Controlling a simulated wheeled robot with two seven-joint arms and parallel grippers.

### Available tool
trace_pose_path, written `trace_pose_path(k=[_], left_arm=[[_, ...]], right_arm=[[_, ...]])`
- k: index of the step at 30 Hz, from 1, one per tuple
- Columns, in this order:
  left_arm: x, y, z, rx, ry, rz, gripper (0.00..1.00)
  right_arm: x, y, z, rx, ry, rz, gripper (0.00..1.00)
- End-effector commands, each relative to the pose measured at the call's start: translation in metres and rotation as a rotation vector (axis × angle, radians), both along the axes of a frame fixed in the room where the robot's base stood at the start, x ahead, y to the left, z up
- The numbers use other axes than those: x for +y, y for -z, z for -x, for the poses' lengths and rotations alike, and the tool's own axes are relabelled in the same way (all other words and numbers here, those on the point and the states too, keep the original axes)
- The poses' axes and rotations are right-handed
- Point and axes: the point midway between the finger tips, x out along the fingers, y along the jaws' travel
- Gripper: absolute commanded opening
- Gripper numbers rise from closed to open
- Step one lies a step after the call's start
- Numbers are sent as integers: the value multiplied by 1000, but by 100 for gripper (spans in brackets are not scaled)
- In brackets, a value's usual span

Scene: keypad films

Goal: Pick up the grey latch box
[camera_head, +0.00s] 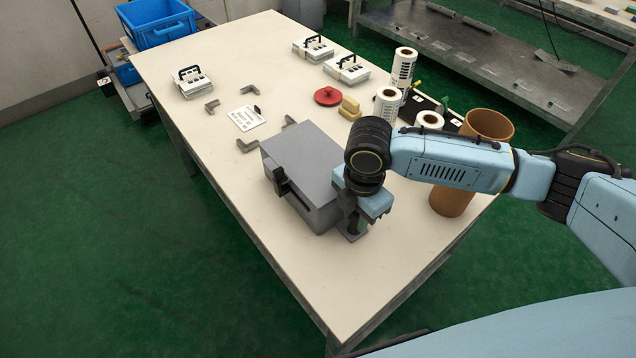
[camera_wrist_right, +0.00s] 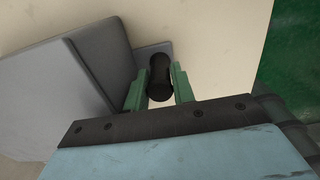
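The grey latch box (camera_head: 302,162) sits on the pale table, its lid down. A black latch or handle (camera_head: 281,181) shows on its left side. My right gripper (camera_head: 356,219) is low at the box's right side, pointing down. In the right wrist view, its two green fingers (camera_wrist_right: 160,88) stand on either side of a black cylindrical grip (camera_wrist_right: 160,76) beside the grey box (camera_wrist_right: 62,90). I cannot tell whether the fingers press on the grip. My left gripper is not in view.
White label rolls (camera_head: 387,106) and a brown cylinder (camera_head: 487,124) stand at right. The near table end is clear.

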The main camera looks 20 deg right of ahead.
Motion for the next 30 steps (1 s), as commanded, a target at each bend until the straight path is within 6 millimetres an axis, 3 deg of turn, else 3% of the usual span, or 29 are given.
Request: trace_pose_path(k=[3, 14, 25, 30], left_arm=[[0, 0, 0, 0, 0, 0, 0], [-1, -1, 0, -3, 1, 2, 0], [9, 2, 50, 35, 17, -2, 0], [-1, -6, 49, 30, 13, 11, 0]], right_arm=[[0, 0, 0, 0, 0, 0, 0], [0, -5, -1, -4, 0, -1, 0], [1, -56, -1, -6, 0, -2, 0], [1, -87, -1, -5, 0, -3, 0]])
